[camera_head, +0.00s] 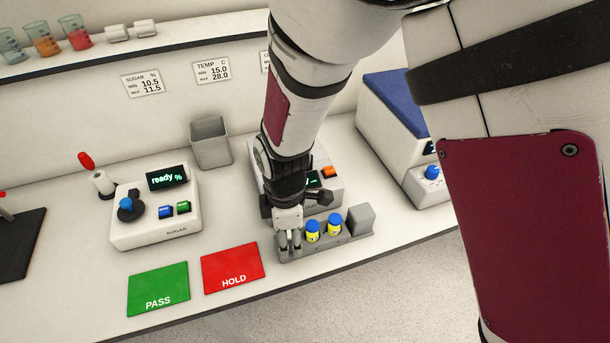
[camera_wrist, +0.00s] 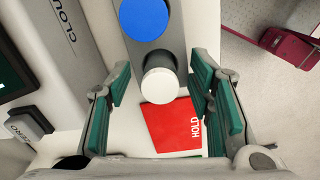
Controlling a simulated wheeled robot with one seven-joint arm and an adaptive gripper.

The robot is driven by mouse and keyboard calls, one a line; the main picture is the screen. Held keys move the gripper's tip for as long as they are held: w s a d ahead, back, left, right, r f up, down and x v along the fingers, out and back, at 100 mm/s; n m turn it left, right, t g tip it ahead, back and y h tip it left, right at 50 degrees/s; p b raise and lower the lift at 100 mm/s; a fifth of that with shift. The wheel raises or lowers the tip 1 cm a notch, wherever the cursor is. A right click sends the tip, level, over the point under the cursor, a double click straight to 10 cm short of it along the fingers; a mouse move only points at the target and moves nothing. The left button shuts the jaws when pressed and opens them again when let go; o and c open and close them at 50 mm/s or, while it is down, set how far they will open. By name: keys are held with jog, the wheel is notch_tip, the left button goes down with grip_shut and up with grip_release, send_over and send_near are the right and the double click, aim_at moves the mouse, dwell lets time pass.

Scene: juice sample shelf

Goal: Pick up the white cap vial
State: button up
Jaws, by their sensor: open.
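The white cap vial (camera_wrist: 159,82) stands in the end place of the grey rack (camera_wrist: 178,46) in the wrist view, seen from above. My gripper (camera_wrist: 163,98) is open, with its green-padded fingers on either side of the white cap and visible gaps to it. In the head view my gripper (camera_head: 289,241) points down at the left end of the rack (camera_head: 361,221). There the fingers hide the white cap vial.
Two blue-capped vials (camera_head: 313,231) (camera_head: 335,226) stand in the rack just right of my gripper; one blue cap (camera_wrist: 144,17) shows in the wrist view. An instrument (camera_head: 322,170) is close behind. The red HOLD mat (camera_head: 233,267) and green PASS mat (camera_head: 158,288) are empty.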

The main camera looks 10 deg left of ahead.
grip_shut()
jog(key=shift+r, duration=0.1)
